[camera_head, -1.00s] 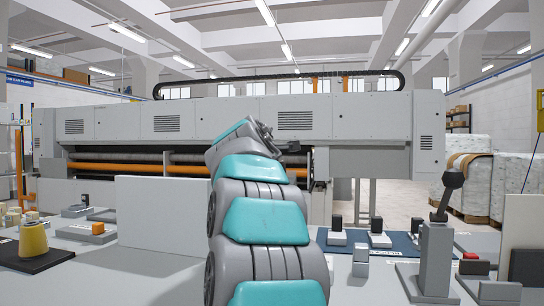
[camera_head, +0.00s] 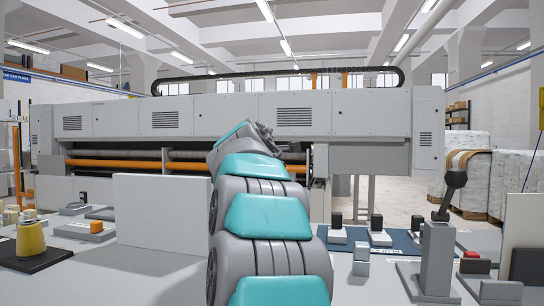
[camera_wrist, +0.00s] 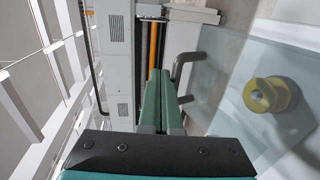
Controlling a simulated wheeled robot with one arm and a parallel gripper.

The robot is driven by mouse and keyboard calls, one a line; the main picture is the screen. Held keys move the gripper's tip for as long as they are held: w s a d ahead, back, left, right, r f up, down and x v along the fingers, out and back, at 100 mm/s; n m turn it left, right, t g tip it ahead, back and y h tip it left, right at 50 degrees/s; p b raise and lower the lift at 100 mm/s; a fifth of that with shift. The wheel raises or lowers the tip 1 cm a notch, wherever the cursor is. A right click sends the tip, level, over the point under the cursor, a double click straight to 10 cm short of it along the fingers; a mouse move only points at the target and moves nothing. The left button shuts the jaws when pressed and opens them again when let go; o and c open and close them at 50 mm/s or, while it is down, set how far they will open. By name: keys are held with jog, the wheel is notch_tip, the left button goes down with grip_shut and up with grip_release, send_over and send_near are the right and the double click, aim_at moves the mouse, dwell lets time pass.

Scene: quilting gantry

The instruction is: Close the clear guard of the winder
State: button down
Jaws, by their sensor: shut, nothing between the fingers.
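The clear guard (camera_wrist: 225,60) shows in the wrist view as a pale see-through panel to the right of my gripper. A dark grey bar handle (camera_wrist: 184,68) stands at the panel's edge nearest the fingers. A yellow spool (camera_wrist: 265,95) shows through or beside the panel. My gripper (camera_wrist: 160,74) is shut, its two green fingers together and empty. The fingers lie just left of the handle in that view; I cannot tell whether they touch it. In the head view my own arm hides the gripper, and I cannot make out the guard there.
A white upright panel (camera_head: 160,212) stands left of my arm. A yellow cone (camera_head: 31,239) sits on a black base at the far left. A lever post (camera_head: 437,255) and small blocks stand on the right. The long grey gantry (camera_head: 230,115) spans the back.

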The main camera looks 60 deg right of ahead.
jog(key=shift+w+d+f, duration=0.25)
jog(key=shift+d+f, duration=0.35)
jog(key=shift+f, duration=0.2)
dwell(1.1)
jog(key=shift+a, duration=0.15)
